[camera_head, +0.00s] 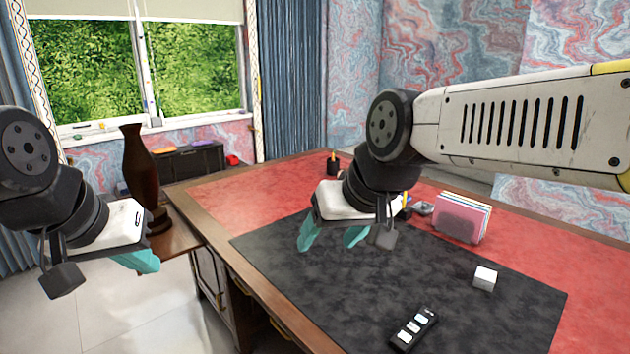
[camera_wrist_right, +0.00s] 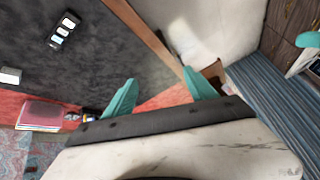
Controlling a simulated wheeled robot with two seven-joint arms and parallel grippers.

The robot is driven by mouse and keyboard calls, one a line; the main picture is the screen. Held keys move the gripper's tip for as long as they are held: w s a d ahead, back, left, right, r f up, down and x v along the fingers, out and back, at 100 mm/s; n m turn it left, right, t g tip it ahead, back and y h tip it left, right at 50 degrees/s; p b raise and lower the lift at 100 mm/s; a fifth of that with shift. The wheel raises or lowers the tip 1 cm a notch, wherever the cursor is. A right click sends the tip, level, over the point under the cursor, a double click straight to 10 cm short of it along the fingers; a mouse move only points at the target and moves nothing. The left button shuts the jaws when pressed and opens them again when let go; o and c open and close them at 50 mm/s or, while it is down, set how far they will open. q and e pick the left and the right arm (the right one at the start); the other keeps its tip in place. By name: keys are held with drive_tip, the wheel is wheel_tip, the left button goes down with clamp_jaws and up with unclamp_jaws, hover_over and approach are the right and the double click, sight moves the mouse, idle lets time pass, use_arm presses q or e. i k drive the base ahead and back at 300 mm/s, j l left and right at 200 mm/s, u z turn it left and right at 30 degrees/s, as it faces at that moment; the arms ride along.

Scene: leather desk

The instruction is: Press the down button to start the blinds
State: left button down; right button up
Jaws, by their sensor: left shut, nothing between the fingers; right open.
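A black remote (camera_head: 413,328) with several light buttons lies on the dark desk mat near its front edge. It also shows in the right wrist view (camera_wrist_right: 63,30), at the upper left, apart from the fingers. The blinds (camera_head: 180,8) show at the top of the window, covering only its upper part. My right gripper (camera_head: 334,237) is open and empty above the mat, to the left of and behind the remote; its teal fingers also show in the right wrist view (camera_wrist_right: 161,95). My left gripper (camera_head: 146,262) is shut and empty, left of the desk. The button markings are too small to read.
A white cube (camera_head: 485,278) sits on the dark mat (camera_head: 300,290), behind and right of the remote. A file holder (camera_head: 461,219) and a pen cup (camera_head: 333,165) stand farther back on the desk. A dark vase (camera_head: 143,170) stands left of the desk. The mat around the remote is clear.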

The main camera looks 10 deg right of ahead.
sight(419, 318)
drive_tip(key=z, duration=1.55)
